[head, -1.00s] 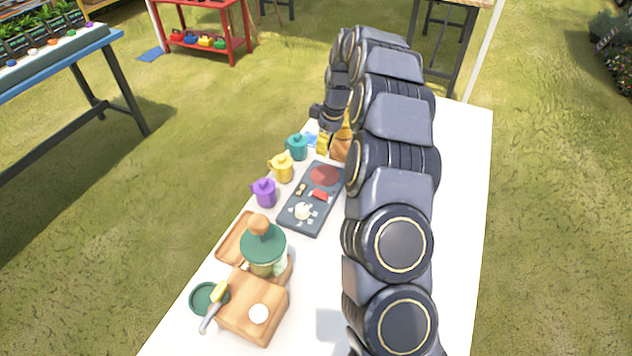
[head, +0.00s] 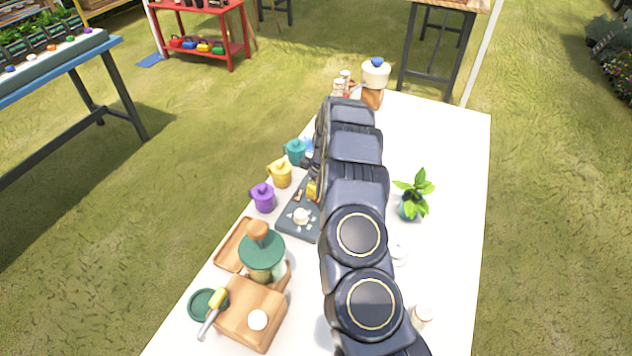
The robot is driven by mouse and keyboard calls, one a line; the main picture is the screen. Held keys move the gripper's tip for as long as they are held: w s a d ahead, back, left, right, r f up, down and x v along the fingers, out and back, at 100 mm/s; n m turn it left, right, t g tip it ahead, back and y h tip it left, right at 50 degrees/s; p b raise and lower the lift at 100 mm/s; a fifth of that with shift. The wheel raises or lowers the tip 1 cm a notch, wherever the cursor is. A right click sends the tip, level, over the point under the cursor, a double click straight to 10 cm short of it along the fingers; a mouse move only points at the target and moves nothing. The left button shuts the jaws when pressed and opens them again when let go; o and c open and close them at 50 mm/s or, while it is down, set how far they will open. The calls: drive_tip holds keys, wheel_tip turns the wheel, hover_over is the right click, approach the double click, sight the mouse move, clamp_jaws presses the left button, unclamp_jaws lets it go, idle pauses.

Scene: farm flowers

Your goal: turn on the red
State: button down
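A dark panel (head: 290,224) lies on the white table. Its near end shows, with a white knob-like piece (head: 302,215) and a small brown piece (head: 299,195). The panel's red disc and small red piece are hidden behind my arm now. My gripper (head: 313,190) is low over the panel's middle, by the hidden red piece.
Purple (head: 263,197), yellow (head: 281,173) and teal (head: 296,151) mugs stand close left of the panel. A green-lidded jar (head: 263,252) and wooden block (head: 249,312) are nearer. A potted plant (head: 414,199) stands right of my arm. A white pot (head: 375,75) is at the far end.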

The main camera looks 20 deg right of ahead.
drive_tip(key=shift+f, duration=0.1)
idle(0.3)
drive_tip(key=shift+w+f+g+h, duration=0.2)
drive_tip(key=shift+g+h, duration=0.1)
drive_tip(key=shift+r, duration=0.15)
drive_tip(key=shift+r, duration=0.6)
wheel_tip(320, 180, up, 14)
drive_tip(key=w+a, duration=0.1)
drive_tip(key=shift+w+a, duration=0.2)
drive_tip(key=shift+a, duration=0.1)
drive_tip(key=shift+f, duration=0.1)
